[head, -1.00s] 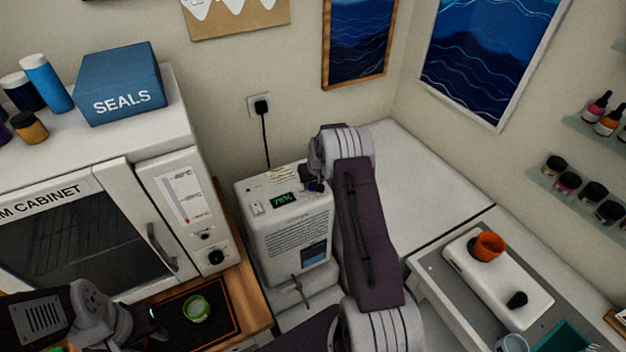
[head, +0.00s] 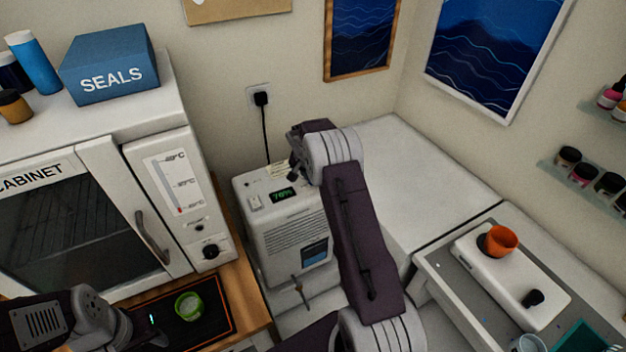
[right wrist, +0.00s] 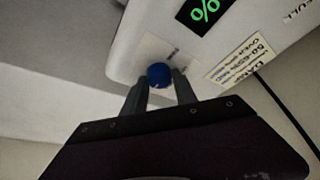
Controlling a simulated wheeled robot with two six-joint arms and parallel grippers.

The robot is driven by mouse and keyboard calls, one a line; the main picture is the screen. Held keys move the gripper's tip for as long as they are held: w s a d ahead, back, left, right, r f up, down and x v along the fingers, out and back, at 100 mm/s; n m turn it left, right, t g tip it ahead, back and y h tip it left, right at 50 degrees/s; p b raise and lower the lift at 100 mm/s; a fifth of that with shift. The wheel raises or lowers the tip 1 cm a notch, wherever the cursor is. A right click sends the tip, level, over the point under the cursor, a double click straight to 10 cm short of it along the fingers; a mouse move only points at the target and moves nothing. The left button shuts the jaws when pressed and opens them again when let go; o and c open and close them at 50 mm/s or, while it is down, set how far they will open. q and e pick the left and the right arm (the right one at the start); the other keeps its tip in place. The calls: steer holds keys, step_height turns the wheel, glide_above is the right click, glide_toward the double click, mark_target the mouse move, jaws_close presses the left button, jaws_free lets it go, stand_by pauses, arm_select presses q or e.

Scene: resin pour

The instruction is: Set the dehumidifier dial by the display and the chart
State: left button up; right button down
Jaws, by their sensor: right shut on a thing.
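The white dehumidifier (head: 290,240) stands in the middle of the head view, with a lit green display (head: 283,195). The display reads seventy-something percent; the last digit is blurred. A printed chart label (head: 279,170) lies on its top; its small text is only partly legible in the right wrist view (right wrist: 240,68). The blue dial (right wrist: 159,74) sits between the fingertips of my right gripper (right wrist: 160,88), which is shut on it. In the head view my right arm hides the dial. My left gripper (head: 152,332) is low at the left, away from the dehumidifier; its jaws are unclear.
A white cabinet (head: 185,255) with a door handle stands left of the dehumidifier. A green cup (head: 188,305) rests on a dark mat beside my left gripper. A power cord (head: 264,130) runs up to the wall socket.

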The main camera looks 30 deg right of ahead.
stand_by(0.4)
steer(key=c, duration=1)
jaws_free()
steer(key=b+v, duration=0.1)
steer(key=v, duration=0.8)
steer(key=shift+a, duration=0.15)
